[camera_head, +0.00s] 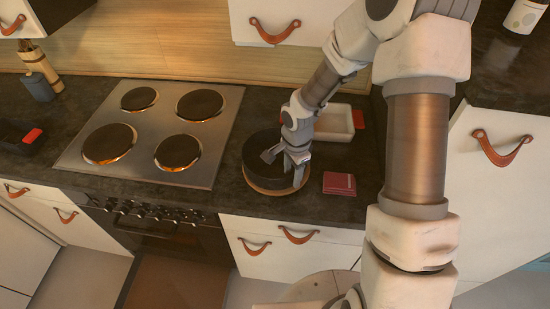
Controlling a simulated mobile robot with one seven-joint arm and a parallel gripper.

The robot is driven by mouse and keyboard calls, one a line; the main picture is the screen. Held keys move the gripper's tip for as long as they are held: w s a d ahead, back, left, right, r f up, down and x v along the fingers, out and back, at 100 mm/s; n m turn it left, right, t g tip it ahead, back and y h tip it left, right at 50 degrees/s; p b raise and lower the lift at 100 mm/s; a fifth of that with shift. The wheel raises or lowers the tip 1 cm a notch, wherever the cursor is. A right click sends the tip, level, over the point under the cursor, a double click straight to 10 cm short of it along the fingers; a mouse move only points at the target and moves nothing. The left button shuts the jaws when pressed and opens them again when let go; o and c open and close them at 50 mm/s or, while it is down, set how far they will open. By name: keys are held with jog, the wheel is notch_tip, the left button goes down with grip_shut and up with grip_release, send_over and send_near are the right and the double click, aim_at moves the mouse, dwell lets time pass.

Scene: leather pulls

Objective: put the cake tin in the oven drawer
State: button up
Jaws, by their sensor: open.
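A dark round tin (256,166), which looks like the cake tin, sits on a round wooden board (268,189) on the dark counter, right of the hob. My gripper (284,164) is over the tin's right side, pointing down with its fingers apart. It hides part of the tin, and I cannot tell whether a finger touches the rim. The oven (165,236) is under the hob, with a row of knobs and a handle bar. Below it is a brown flat surface (172,282); I cannot tell whether this is an open drawer or the floor.
The hob (153,130) has several round plates. A white dish with red handles (335,123) stands behind my gripper, and a folded red cloth (339,183) lies right of the tin. White drawers with leather pulls (253,247) are below the counter. A dark tray (15,140) is far left.

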jog(key=shift+f, duration=0.4)
grip_shut()
dwell(1.2)
